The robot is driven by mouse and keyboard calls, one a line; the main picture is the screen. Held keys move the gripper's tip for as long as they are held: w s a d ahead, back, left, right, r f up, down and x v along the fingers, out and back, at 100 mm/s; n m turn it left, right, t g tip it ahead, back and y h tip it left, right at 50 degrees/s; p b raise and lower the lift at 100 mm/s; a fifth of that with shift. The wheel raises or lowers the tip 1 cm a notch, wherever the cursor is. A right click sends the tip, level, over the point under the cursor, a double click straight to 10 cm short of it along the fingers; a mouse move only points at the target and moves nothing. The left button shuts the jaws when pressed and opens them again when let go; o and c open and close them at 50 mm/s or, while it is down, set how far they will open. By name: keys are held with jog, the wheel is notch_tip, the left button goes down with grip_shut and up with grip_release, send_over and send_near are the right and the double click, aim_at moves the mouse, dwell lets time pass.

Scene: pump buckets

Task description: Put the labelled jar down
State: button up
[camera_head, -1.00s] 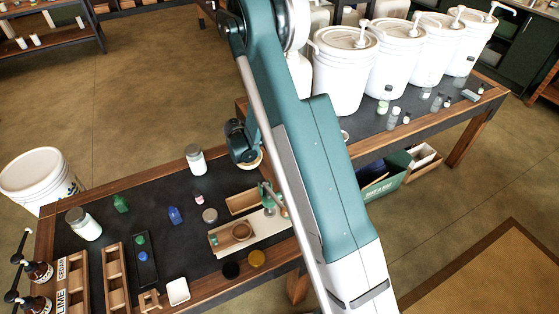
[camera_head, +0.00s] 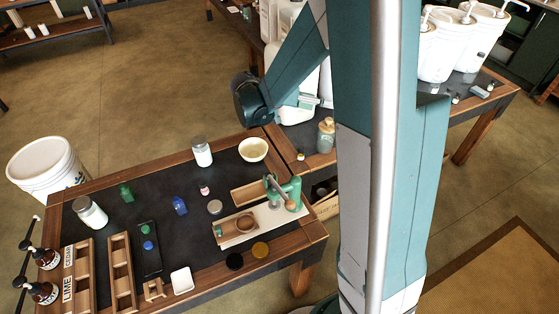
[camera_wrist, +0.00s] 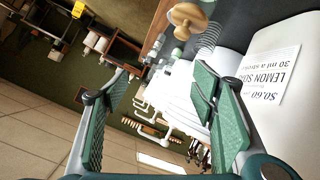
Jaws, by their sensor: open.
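A glass jar with a tan stopper (camera_head: 326,135) stands upright on the dark bench top beside my arm; no label can be read on it. A tan rounded stopper (camera_wrist: 187,17) shows at the top of the wrist view, probably the same jar's. My gripper (camera_wrist: 160,82) is open, its two green pads wide apart with nothing between them. Two white-bodied jars with grey lids, one at the back (camera_head: 202,152) and one at the left (camera_head: 90,212), stand on the near bench.
White pump buckets (camera_head: 440,45) stand on the far bench; a white container with a "LEMON" price label (camera_wrist: 272,75) is close to my gripper. A cream bowl (camera_head: 253,149), small bottles, wooden trays (camera_head: 121,270) and a green press (camera_head: 288,193) occupy the near bench.

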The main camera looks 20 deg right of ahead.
jog(key=s+a+r+n+t+y, duration=0.3)
jog(key=s+a+n+y, duration=0.3)
jog(key=s+a, duration=0.6)
jog(key=s+a+r+n+t+y, duration=0.3)
jog(key=s+a+n+y, duration=0.3)
jog(key=s+a, duration=0.6)
jog(key=shift+s+a+r+t, duration=0.25)
jog(key=shift+a+t, duration=0.45)
jog(key=shift+a, duration=0.55)
jog(key=shift+o, duration=0.5)
jog(key=shift+w, duration=0.1)
jog(key=n+t+h+b, duration=0.35)
jog(key=n+h, duration=0.35)
jog(key=n, duration=2.3)
send_over(202, 152)
jog(key=s+a, duration=0.3)
jog(key=a, duration=0.1)
notch_tip(202, 152, down, 19)
jog(key=shift+w+r+t+p, duration=0.2)
jog(key=shift+w+t+p, duration=0.05)
jog(key=shift+t+p, duration=0.15)
jog(key=shift+d, duration=0.15)
